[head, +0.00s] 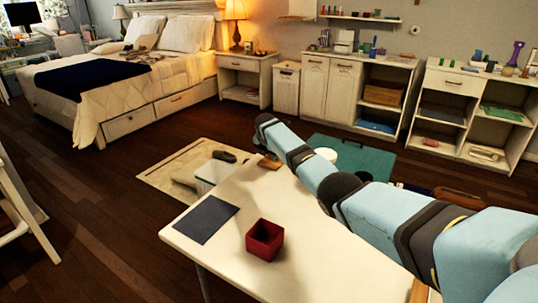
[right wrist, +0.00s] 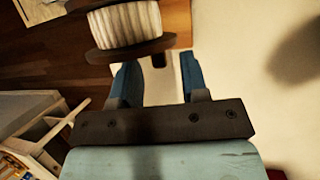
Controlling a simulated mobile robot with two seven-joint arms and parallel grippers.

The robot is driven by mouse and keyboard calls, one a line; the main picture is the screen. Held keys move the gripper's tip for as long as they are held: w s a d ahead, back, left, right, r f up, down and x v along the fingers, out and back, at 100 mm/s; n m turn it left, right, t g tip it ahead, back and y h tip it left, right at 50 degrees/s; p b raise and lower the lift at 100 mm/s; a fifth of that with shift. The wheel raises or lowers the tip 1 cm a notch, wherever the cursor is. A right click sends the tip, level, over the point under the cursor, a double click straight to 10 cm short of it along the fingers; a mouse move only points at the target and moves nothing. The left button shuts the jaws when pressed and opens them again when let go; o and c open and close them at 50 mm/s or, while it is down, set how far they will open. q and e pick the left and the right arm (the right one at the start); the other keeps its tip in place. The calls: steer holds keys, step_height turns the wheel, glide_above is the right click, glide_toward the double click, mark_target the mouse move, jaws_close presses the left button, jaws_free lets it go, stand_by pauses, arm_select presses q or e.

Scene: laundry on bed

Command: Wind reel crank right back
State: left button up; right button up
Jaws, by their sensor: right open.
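In the right wrist view, the reel (right wrist: 125,26) is a pale ribbed spool between dark round flanges, at the top of the picture. It is beside a wooden base (right wrist: 179,22). A small dark piece (right wrist: 157,62), possibly the crank handle, shows below it. My right gripper (right wrist: 158,68) is open, its two blue fingers apart on either side of this piece; I cannot tell whether they touch it. In the head view a small brown wooden piece (head: 270,163) lies at the table's far corner, under my right arm. The spool is not clear there. My left gripper is not in view.
The white table (head: 225,255) holds a red open box (head: 265,240) and a dark flat mat (head: 206,219). A wooden piece (head: 418,291) lies at the right edge. Shelves (head: 455,85) and a bed (head: 180,80) stand farther back.

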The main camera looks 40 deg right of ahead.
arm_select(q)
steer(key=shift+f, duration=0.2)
arm_select(e)
jaws_close()
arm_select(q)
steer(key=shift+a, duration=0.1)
arm_select(e)
steer(key=shift+r, duration=0.1)
steer(key=shift+t+p, duration=0.4)
steer(key=shift+p, duration=0.5)
steer(key=shift+s+t+y+p, duration=0.1)
steer(key=shift+t+y+p, duration=0.2)
steer(key=shift+t+p, duration=0.35)
steer(key=shift+f+m+t+y+p, duration=0.35)
steer(key=shift+t+p, duration=0.25)
steer(key=shift+t, duration=0.25)
steer(key=shift+f+m+t+b, duration=0.25)
steer(key=shift+t+b, duration=0.1)
steer(key=shift+t, duration=0.45)
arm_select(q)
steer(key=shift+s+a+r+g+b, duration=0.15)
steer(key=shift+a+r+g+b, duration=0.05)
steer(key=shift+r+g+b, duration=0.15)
arm_select(e)
steer(key=shift+w+t+y, duration=0.2)
steer(key=shift+t+y, duration=0.15)
steer(key=shift+t, duration=0.25)
